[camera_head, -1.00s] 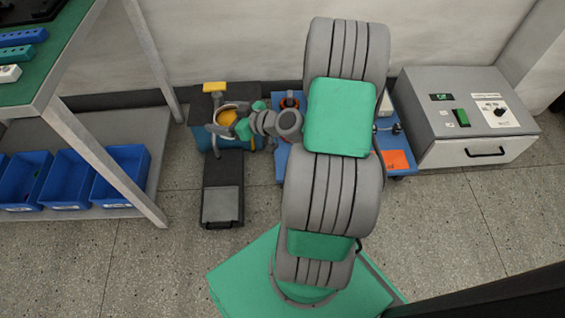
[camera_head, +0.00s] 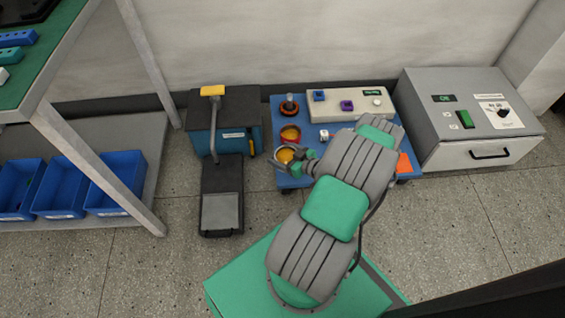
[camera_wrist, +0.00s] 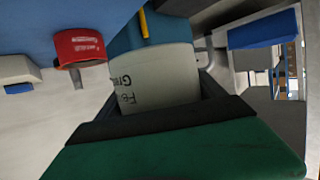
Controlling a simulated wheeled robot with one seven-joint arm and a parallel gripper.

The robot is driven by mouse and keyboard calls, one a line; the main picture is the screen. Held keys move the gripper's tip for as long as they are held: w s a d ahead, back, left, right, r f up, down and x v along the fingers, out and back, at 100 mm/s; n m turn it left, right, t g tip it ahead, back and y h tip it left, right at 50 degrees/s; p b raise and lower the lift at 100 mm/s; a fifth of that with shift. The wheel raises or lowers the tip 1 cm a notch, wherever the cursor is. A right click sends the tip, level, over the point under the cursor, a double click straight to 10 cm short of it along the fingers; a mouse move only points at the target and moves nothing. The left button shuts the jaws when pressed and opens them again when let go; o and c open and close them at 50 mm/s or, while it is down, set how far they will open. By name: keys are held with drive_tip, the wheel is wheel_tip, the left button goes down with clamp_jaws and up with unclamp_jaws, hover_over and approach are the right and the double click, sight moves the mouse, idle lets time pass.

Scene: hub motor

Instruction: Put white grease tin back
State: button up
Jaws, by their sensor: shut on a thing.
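The white grease tin (camera_wrist: 155,80), with dark lettering on its side, sits between the jaws of my gripper (camera_head: 284,158), which is shut on it. In the head view the tin's yellow-orange contents (camera_head: 285,155) show from above, over the left front part of the blue cart top (camera_head: 290,180). I cannot tell whether the tin touches the cart. A red tin (camera_head: 290,134) with yellow-orange contents stands on the cart just behind it. That red tin also shows at the upper left of the wrist view (camera_wrist: 80,47).
The cart also holds a dark post on a red base (camera_head: 290,105), a small white block (camera_head: 324,135) and a pale control panel (camera_head: 350,103). A blue machine with a yellow-topped lever (camera_head: 213,91) stands left. A grey cabinet (camera_head: 465,115) stands right.

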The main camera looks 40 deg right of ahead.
sight(286, 155)
drive_tip(key=f+b, duration=0.1)
drive_tip(key=d+f, duration=0.1)
drive_tip(key=f, duration=0.1)
drive_tip(key=w+d+f+b, duration=0.1)
drive_tip(key=shift+d+f+b, duration=0.25)
drive_tip(key=shift+b, duration=0.05)
drive_tip(key=shift+w+d+f, duration=0.15)
drive_tip(key=shift+d, duration=0.1)
drive_tip(key=f+b, duration=0.3)
drive_tip(key=shift+w+d+f+b, duration=0.15)
drive_tip(key=shift+d+f+b, duration=0.15)
drive_tip(key=shift+f, duration=0.1)
drive_tip(key=shift+r, duration=0.2)
drive_tip(key=shift+f, duration=0.15)
drive_tip(key=o, duration=1.6)
drive_tip(key=shift+o, duration=0.2)
